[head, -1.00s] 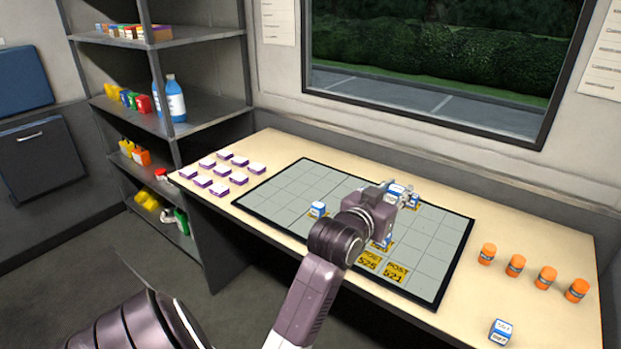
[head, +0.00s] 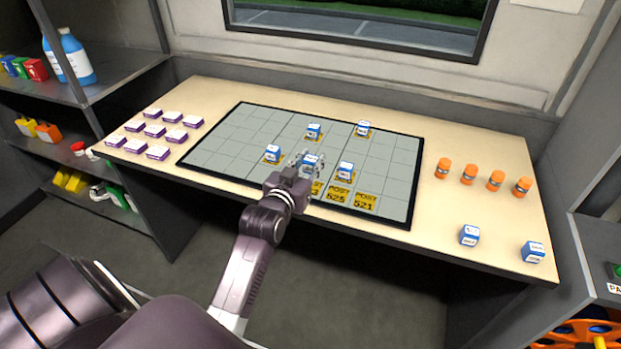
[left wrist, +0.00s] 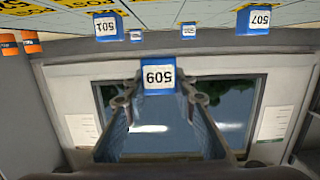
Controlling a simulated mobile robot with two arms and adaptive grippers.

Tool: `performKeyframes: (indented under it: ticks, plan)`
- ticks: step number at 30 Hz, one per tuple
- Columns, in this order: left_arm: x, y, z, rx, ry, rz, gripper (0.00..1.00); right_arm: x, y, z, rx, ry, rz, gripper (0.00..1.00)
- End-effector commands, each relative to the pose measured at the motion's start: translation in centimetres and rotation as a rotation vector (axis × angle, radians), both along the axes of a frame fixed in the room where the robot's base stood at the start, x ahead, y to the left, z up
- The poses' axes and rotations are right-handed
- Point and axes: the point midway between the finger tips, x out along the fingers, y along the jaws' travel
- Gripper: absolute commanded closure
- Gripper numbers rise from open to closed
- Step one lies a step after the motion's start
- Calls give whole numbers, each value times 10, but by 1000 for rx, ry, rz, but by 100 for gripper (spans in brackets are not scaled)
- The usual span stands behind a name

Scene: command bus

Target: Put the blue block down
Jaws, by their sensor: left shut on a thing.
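My left gripper (head: 307,165) is shut on a blue block (head: 310,160) with a white label, over the near middle part of the grey gridded board (head: 230,140). In the left wrist view, which is upside down, the held block (left wrist: 158,76) reads 509 and sits between the two fingertips (left wrist: 158,90). I cannot tell whether its underside touches the board. Other blue blocks stand on the board: one to the left (head: 273,153), one to the right (head: 345,171), and two farther back (head: 314,131) (head: 363,128). My right gripper is not in view.
Two blue blocks (head: 469,236) (head: 533,252) stand on the table's right front. Several orange bottles (head: 468,174) line the right side. Several purple-and-white boxes (head: 154,131) lie on the left. Yellow POST labels (head: 338,194) mark the board's near edge. Its right part has empty cells.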

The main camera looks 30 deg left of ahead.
Motion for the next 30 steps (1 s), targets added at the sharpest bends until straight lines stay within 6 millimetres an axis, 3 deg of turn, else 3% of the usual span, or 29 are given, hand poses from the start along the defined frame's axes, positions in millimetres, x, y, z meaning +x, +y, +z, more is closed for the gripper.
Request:
performKeyframes:
  ticks: [14,27,28,30]
  plan:
    - [0,-1,-57,0,1,-1,99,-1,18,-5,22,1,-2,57]
    - [0,0,-63,0,-1,-1,99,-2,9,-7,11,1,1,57]
    - [0,0,-62,0,-1,-1,72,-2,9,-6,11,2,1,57]
    - [0,0,-62,0,-1,-1,64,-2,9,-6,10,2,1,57]
